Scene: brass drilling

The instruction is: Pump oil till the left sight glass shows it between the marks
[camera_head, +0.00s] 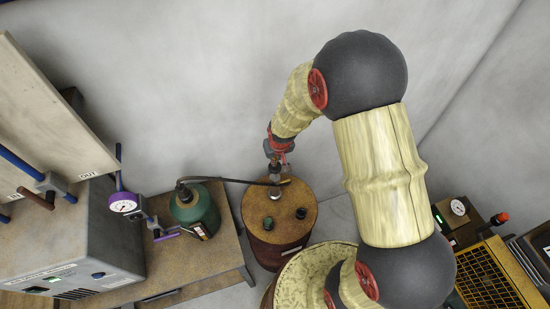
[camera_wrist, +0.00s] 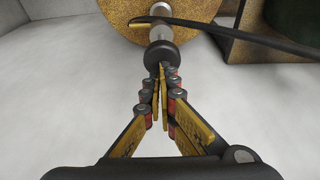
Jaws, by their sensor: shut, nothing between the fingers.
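A brown drum (camera_head: 262,212) stands at the picture's middle in the head view; its top shows in the wrist view (camera_wrist: 120,12). A pump with a pale shaft (camera_head: 275,194) rises from its top. In the wrist view a round black knob (camera_wrist: 161,57) caps the shaft (camera_wrist: 161,32). My gripper (camera_head: 277,172) is above the pump. In the wrist view its fingers (camera_wrist: 163,88) are shut and empty, tips close to the knob; touching or not, I cannot tell. A black hose (camera_head: 232,181) runs to a green tank (camera_head: 194,208). I cannot make out the left sight glass or its oil level.
The tank stands on a brown bench (camera_head: 225,255), beside a purple-rimmed gauge (camera_head: 123,203) and a grey machine (camera_head: 85,240). A second barrel (camera_head: 300,280) stands close in front of the drum, partly behind my arm. A yellow grated unit (camera_head: 490,275) is at right.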

